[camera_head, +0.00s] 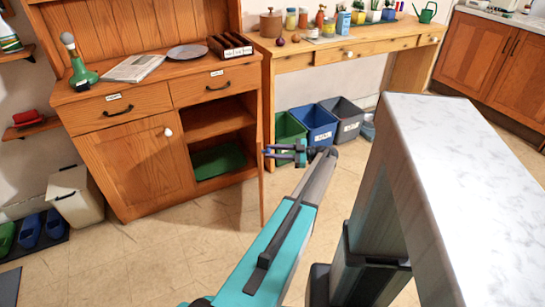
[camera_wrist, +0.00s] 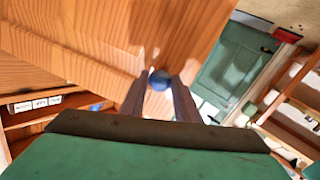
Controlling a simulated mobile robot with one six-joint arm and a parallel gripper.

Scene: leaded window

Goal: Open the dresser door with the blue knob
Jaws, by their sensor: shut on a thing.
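The wooden dresser (camera_head: 150,155) stands at the left in the head view. Its left door (camera_head: 135,168) is closed and has a white knob (camera_head: 168,132). Its right door (camera_head: 262,185) stands swung well out and shows nearly edge-on, leaving the right compartment open. In the wrist view, the blue knob (camera_wrist: 159,80) on the door's wooden face (camera_wrist: 110,45) sits between my fingertips. My gripper (camera_head: 271,151) is shut on this knob, at the right side of the open door. In the head view the knob is too small to make out clearly.
A green item (camera_head: 217,160) lies inside the open compartment. Green, blue and grey bins (camera_head: 317,130) stand under the wooden side table (camera_head: 350,48), behind my gripper. A marble-topped counter (camera_head: 455,170) stands close on the right. The floor (camera_head: 190,265) before the dresser is clear.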

